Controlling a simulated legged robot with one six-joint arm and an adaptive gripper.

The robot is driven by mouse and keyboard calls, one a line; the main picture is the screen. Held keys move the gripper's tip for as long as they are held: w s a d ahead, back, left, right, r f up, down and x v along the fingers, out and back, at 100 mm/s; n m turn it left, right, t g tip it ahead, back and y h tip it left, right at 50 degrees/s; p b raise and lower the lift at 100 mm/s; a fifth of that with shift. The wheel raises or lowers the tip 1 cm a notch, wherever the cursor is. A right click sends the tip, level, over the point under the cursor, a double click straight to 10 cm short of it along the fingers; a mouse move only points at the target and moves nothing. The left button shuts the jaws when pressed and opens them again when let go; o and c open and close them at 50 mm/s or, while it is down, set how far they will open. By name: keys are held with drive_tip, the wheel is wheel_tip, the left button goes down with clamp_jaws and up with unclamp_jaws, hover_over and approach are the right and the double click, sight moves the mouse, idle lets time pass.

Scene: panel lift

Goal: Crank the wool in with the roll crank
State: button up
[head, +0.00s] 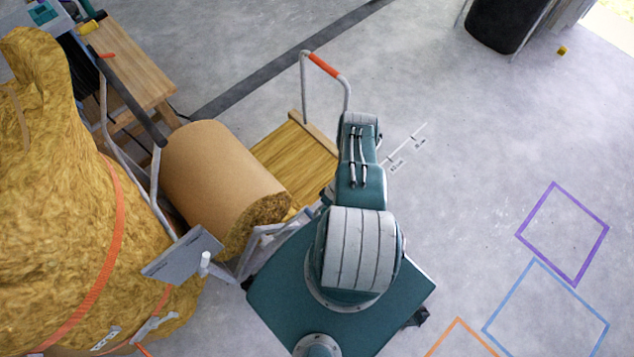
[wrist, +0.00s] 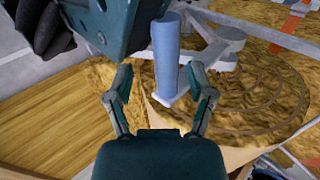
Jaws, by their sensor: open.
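The wool roll (head: 215,170) lies at centre left in the head view, wrapped in brown paper with its fuzzy spiral end showing. In the wrist view its end face (wrist: 262,100) fills the right side. The roll crank's pale arm (wrist: 215,48) lies across that face, with a blue-grey upright handle (wrist: 165,52). My gripper (wrist: 160,78) is open, its two fingers apart, one on each side of the handle's lower part in the picture. I see no finger clearly pressed on it; the exact depth is hard to tell. My arm hides the gripper in the head view.
A big strapped wool bulk (head: 60,190) stands at the left, with a grey metal frame beside it. A wooden cart (head: 290,150) with an orange-gripped handle is behind the roll. A wooden bench (head: 130,65) stands at the back left.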

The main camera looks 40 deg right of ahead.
drive_tip(key=v, duration=0.9)
drive_tip(key=shift+d, duration=0.4)
